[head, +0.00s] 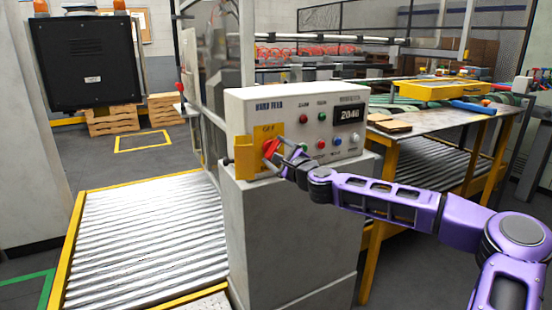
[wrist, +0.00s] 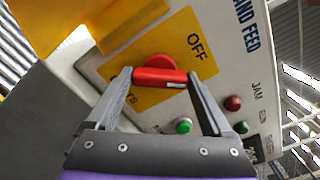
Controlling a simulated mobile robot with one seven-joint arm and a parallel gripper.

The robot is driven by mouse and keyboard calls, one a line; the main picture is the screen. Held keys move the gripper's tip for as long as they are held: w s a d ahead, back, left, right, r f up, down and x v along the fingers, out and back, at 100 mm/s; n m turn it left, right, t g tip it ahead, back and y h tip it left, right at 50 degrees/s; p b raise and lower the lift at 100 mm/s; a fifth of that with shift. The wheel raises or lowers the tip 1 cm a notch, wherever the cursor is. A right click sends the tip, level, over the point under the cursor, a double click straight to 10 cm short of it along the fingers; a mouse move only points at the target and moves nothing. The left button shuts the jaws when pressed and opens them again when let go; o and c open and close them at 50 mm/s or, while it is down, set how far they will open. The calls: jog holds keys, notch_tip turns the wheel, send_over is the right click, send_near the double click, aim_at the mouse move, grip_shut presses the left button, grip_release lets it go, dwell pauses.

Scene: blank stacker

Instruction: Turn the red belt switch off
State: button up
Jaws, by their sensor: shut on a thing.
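The red belt switch (head: 269,148) is a red knob on a yellow plate on the front of the white control box (head: 240,108). In the wrist view the red switch (wrist: 160,76) lies crosswise between my two fingers, with a small white mark on its bar. The word "OFF" shows on the yellow plate (wrist: 187,40) above it. My gripper (head: 278,155) is at the switch, and in the wrist view both fingertips touch the ends of its bar. My gripper is shut on the switch. The fingers hide part of the plate's lower lettering.
A yellow guard (head: 244,157) stands out at the plate's left. A green button (wrist: 183,125) and a red lamp (wrist: 232,103) sit close to my right finger. A roller conveyor (head: 150,235) lies left of the pedestal (head: 290,230). A cluttered workbench (head: 440,121) stands at the right.

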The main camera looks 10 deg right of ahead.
jog(key=shift+n+b, duration=0.6)
jog(key=shift+n, duration=3.1)
jog(key=o, duration=1.1)
jog(key=shift+o, duration=0.2)
jog(key=p+v, duration=0.1)
jog(key=v, duration=1.6)
jog(key=shift+s, duration=0.25)
jog(key=shift+w+n, duration=0.1)
jog(key=shift+n, duration=0.2)
